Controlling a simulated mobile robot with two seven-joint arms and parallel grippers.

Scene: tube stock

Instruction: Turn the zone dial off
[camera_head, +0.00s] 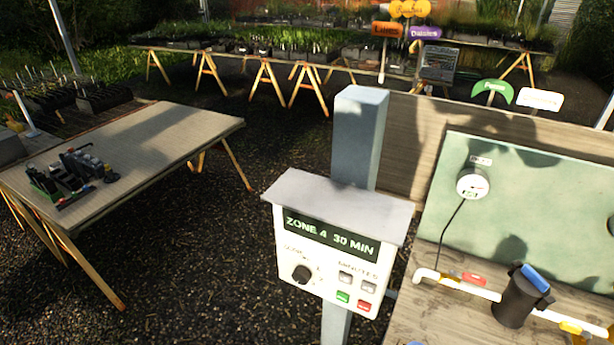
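The zone dial is a round black knob (301,274) at the lower left of the white control box (322,250). Its pointer position is too small to read. The display (331,240) above it reads "ZONE 4 30 MIN". To the right of the dial, under the word "MINUTES", are two grey buttons (356,282), with a green button (343,297) and a red button (363,305) below them. The box is on a grey post (360,130) under a small grey roof (340,203). Neither of my grippers is in view.
A trestle table (150,140) with small items stands left. Gravel between is clear.

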